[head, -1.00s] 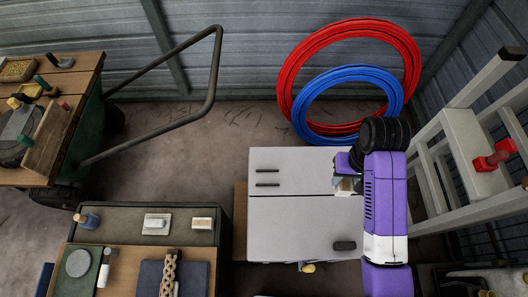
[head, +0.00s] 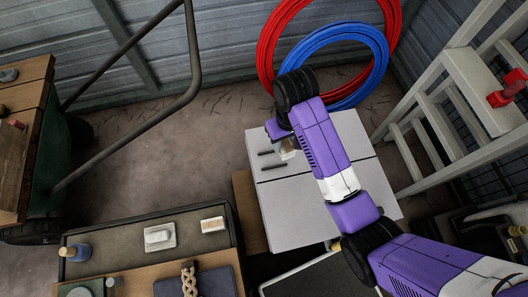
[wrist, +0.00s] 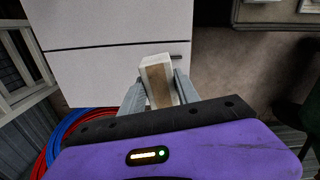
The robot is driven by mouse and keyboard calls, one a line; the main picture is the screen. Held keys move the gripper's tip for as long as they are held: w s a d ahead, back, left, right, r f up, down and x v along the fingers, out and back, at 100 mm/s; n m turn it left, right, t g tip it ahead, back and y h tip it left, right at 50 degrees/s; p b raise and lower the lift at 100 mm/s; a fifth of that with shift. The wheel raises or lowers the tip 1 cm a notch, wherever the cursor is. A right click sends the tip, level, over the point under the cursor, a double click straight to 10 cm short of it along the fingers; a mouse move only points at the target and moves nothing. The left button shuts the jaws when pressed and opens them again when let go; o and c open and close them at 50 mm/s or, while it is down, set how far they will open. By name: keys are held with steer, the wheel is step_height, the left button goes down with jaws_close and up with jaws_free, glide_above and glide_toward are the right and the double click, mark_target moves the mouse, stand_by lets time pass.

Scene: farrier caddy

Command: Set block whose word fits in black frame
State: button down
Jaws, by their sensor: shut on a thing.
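My gripper (wrist: 160,92) is shut on a block (wrist: 158,78) with pale sides and a brown face; no word is readable on it. In the head view my gripper (head: 284,143) holds the block (head: 289,153) over the white fridge-like cabinet, near its two dark handles; the arm partly hides it. A dark-rimmed tray (head: 232,238) at lower left holds a pale block on a white plate (head: 159,237) and another small pale block (head: 212,224). I cannot tell whether this dark rim is the black frame. No words are legible.
The white cabinet (head: 300,210) lies under my arm. A blue-and-wood stamp-like tool (head: 76,252) stands at the tray's left. Red (head: 266,70) and blue (head: 378,60) hoses hang behind. A pale ladder (head: 440,130) stands at right. Bare floor (head: 180,160) lies left of the cabinet.

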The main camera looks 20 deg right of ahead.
steer(key=w+a+f+n+p, duration=0.1)
steer(key=w+f+n, duration=0.3)
steer(key=f+n, duration=0.8)
steer(key=shift+w+f+n+p, duration=0.15)
steer(key=shift+w+n+p, duration=0.2)
steer(key=shift+n+p, duration=1.1)
steer(key=shift+d+n+b, duration=0.1)
steer(key=shift+n+b, duration=0.2)
steer(key=shift+n, duration=0.25)
steer(key=b, duration=0.4)
glide_above(274, 161)
steer(key=shift+f, duration=3)
steer(key=shift+f+b, duration=0.45)
steer(key=shift+b, duration=0.05)
steer(key=c, duration=0.8)
jaws_free()
